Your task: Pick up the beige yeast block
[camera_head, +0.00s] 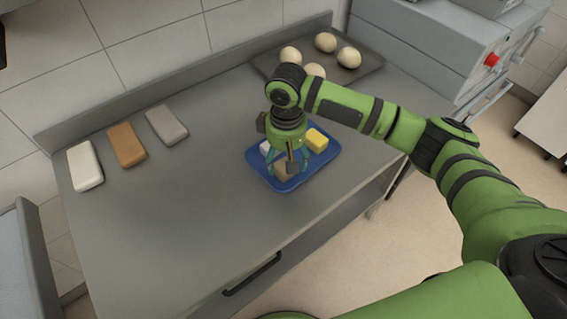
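The beige yeast block (284,173) lies on the blue tray (318,171), near its front part. My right gripper (288,166) points down over the tray, right above the block. Its teal fingers look spread, one on each side of the block, and hide part of it. I cannot see clear contact between fingers and block. My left gripper is not in view.
A yellow block (317,141) and a partly hidden white block (265,147) share the tray. White (85,166), orange-brown (127,145) and grey (166,125) slabs lie at the left. A dark baking tray (372,63) holds several dough balls. The counter's left front (170,220) is clear.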

